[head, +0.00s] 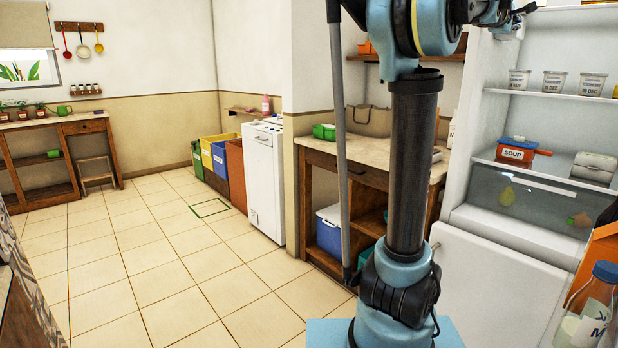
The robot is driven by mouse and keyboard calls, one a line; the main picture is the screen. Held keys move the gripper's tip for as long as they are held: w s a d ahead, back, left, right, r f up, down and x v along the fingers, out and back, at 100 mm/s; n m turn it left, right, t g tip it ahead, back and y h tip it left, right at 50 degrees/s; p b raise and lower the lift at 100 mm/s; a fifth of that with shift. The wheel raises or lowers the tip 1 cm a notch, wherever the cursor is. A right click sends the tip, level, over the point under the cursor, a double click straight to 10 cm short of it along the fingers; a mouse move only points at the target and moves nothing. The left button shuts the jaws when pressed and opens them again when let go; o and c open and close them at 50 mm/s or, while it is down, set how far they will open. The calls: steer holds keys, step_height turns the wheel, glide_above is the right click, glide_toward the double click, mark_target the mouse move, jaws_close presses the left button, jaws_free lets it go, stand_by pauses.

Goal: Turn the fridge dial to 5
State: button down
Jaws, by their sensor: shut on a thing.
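The open fridge (535,115) stands at the right, with its white interior and shelves showing. A small pale housing (508,29) sits high on its left inner wall, at the top of the head view. The dial's face and numbers cannot be made out. My gripper (522,9) shows only in part as a dark end at the top edge, beside that housing. It is shut on the dial, but the contact itself is too small and cut off to see clearly.
A bottle (594,308) stands at lower right. A wooden counter (352,160) is left of the fridge.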

steer(key=shift+w+d+r, duration=0.1)
steer(key=shift+w, duration=0.05)
stand_by(0.3)
steer(key=shift+w+f, duration=0.1)
steer(key=shift+f, duration=0.3)
stand_by(0.5)
steer(key=shift+s+d, duration=0.1)
steer(key=shift+s, duration=0.15)
steer(key=v, duration=0.5)
steer(key=shift+s+a+f, duration=0.1)
steer(key=shift+a+f, duration=0.1)
steer(key=shift+a, duration=0.05)
stand_by(0.4)
